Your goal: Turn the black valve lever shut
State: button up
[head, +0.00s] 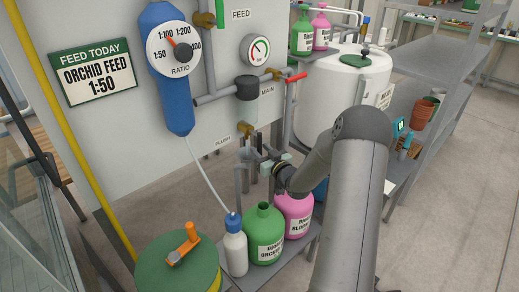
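The FLUSH label (216,141) is on the grey panel, with a small brass valve (247,129) on the pipe beside it. A thin dark piece just below the brass valve may be the black lever, but it is small and mixed up with my gripper in the view. My gripper (261,155) is at this spot, close in front of the valve, its fingers pointing up and left toward the panel. I cannot tell whether the fingers touch the lever or how far apart they are.
A red lever (297,77) at MAIN and a green lever (220,13) at FEED are above. Below stand a white bottle (235,250), a green bottle (265,240) and a pink bottle (294,215). A green-lidded drum (150,262) is front left; a white tank (330,95) stands right.

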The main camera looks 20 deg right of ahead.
jog(key=shift+w+a, duration=0.1)
jog(key=shift+w, duration=0.7)
grip_shut()
jog(key=shift+f+b, duration=0.1)
jog(key=shift+b, duration=0.2)
